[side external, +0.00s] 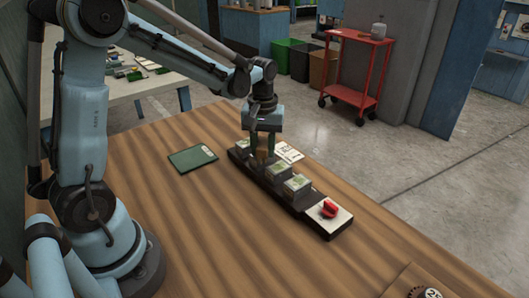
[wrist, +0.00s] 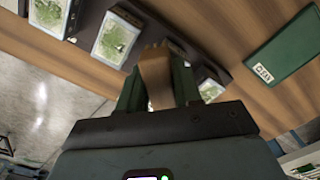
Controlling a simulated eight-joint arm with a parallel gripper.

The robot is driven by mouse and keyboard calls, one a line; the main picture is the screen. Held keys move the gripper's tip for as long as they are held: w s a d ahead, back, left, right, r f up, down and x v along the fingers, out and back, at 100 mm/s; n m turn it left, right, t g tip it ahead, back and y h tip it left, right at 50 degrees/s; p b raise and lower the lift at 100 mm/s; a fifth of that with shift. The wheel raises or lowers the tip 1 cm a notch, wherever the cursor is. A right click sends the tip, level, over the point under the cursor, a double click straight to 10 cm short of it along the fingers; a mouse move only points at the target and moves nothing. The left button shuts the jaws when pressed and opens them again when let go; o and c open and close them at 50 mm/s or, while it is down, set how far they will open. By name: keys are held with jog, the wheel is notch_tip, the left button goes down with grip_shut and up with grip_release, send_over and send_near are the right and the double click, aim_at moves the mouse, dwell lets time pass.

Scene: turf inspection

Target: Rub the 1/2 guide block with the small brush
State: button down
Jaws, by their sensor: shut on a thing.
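My gripper (side external: 262,152) points down over the far part of a long black tray (side external: 318,224). It is shut on a brown wooden piece, apparently the small brush (wrist: 155,72), which stands between the green fingers (wrist: 158,92). Its bristle end is not clear. Turf-topped blocks stand in a row on the tray: one nearer the red knob (side external: 297,184), one beside it (side external: 277,171), and one partly hidden behind my gripper (side external: 243,145). In the wrist view, two blocks show left of the brush and another (wrist: 210,88) behind the right finger. I cannot read which is 1/2.
A red knob (side external: 329,209) sits on a white plate at the tray's near end. A green mat (wrist: 288,52) labelled CLEAN lies on the wooden table left of the tray in the side view. A white card (side external: 289,152) lies behind the tray.

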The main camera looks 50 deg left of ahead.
jog(key=a, duration=0.3)
jog(key=shift+a, duration=0.15)
jog(key=shift+w, duration=0.45)
jog(key=shift+w+d, duration=0.1)
jog(key=shift+d, duration=2)
jog(key=a, duration=0.4)
notch_tip(320, 180, up, 8)
jog(key=shift+d+r, duration=0.1)
